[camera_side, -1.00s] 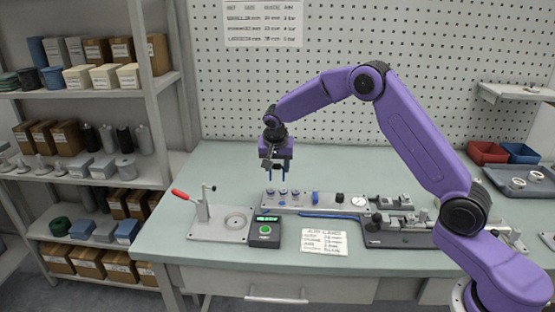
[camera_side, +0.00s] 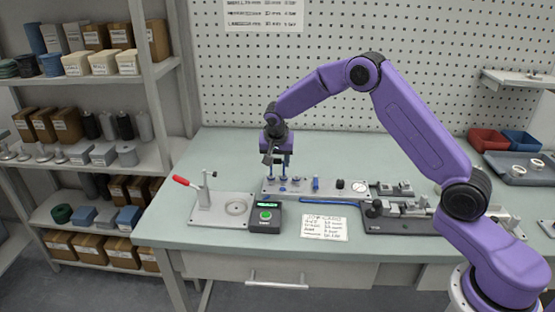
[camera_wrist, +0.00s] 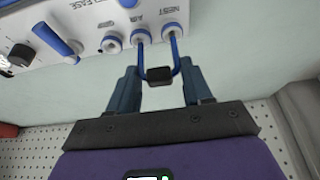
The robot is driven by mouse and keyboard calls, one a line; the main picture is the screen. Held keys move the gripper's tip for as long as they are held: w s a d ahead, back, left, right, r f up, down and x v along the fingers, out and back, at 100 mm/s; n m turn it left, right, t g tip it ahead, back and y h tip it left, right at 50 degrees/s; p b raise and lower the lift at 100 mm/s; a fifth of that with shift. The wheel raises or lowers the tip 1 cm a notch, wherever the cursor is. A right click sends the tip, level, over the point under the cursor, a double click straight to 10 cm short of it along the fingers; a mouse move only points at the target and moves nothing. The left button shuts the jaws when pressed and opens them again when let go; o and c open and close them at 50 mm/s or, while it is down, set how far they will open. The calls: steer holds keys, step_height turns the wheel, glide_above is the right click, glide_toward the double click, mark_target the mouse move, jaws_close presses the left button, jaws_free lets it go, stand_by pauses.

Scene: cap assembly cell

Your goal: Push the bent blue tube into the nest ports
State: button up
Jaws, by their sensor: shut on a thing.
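The bent blue tube (camera_wrist: 177,58) is a U shape in the wrist view, with a black block at its bend. Its two legs reach two round white-and-blue nest ports (camera_wrist: 141,36) on a light panel, near the "NEST" lettering. The leg ends meet the port mouths; how deep they sit I cannot tell. My gripper (camera_wrist: 160,88) is shut on the tube, its dark blue fingers either side of the bend. In the side view my gripper (camera_side: 279,174) points down, low over the left part of the panel (camera_side: 330,192). The tube is too small to tell apart there.
A third port (camera_wrist: 112,43) and a blue lever (camera_wrist: 55,41) are beside the tube. In the side view, a red-handled clamp (camera_side: 205,195) and a green-button box (camera_side: 265,218) stand left and in front. Metal fixtures (camera_side: 395,210) are to the right. The bench's left back is clear.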

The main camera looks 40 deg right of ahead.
steer(key=shift+f, duration=0.9)
stand_by(1.3)
steer(key=o, duration=1.1)
steer(key=shift+r, duration=0.1)
steer(key=v, duration=1.6)
steer(key=s+a+r+n+y, duration=0.1)
steer(key=s+a+r+n, duration=0.1)
steer(key=s+a+n, duration=0.45)
steer(key=s+d+f+n+g+y, duration=0.1)
steer(key=s+n, duration=0.4)
steer(key=s, duration=0.7)
steer(key=s+d+f+n+g, duration=0.1)
steer(key=s+n, duration=0.4)
steer(key=s, duration=0.6)
steer(key=s+d+f+n+g+y, duration=0.1)
steer(key=s+n, duration=0.4)
steer(key=s, duration=0.7)
steer(key=shift+s+d+f+y, duration=0.35)
steer(key=shift+d+f, duration=0.25)
steer(key=shift+f, duration=0.25)
